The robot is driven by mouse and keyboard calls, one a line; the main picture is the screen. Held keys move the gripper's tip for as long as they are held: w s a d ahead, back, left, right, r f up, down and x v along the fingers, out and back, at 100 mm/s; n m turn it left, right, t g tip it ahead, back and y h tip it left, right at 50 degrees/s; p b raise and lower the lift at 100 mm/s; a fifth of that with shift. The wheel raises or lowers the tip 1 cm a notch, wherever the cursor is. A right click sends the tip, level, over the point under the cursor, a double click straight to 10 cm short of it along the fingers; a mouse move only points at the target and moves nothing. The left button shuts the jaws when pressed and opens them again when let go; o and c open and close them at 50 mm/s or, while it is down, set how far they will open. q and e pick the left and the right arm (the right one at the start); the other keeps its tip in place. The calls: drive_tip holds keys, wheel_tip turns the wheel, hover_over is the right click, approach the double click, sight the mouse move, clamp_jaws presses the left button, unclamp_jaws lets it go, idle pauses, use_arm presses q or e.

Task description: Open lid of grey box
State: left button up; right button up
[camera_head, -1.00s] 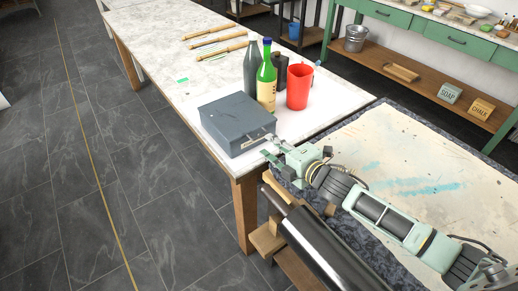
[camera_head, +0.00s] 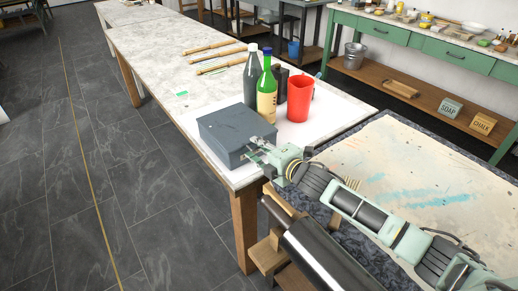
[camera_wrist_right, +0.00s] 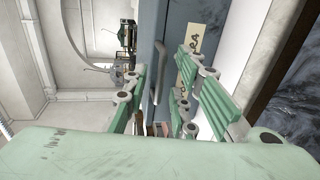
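The grey box (camera_head: 222,124) sits shut on the near corner of the pale table. My right gripper (camera_head: 259,151) is at the front face of the box, close to its right end. In the right wrist view the box's front (camera_wrist_right: 178,38) carries a paper label (camera_wrist_right: 193,45) and a grey bar handle (camera_wrist_right: 160,68). The handle lies between my right gripper's green fingers (camera_wrist_right: 165,98), which stand apart. I cannot tell whether either finger touches it. My left gripper is not in view.
Behind the box stand a dark bottle (camera_head: 251,77), a green bottle (camera_head: 267,92) and a red cup (camera_head: 300,98). Wooden-handled tools (camera_head: 213,52) lie farther back. A stained work surface (camera_head: 400,160) is at the right, with a dark roller (camera_head: 310,245) below.

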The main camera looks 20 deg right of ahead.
drive_tip(key=shift+c, duration=0.6)
clamp_jaws()
drive_tip(key=w+a+r+p, duration=0.1)
drive_tip(key=w+r+p, duration=0.1)
drive_tip(key=r+p, duration=0.5)
drive_tip(key=w+r+g+p, duration=0.1)
drive_tip(key=w+r+p, duration=0.2)
drive_tip(key=r+p, duration=0.5)
drive_tip(key=shift+a+h+p, duration=0.3)
drive_tip(key=shift+a+p, duration=0.1)
drive_tip(key=shift+p, duration=1.2)
drive_tip(key=shift+r, duration=0.1)
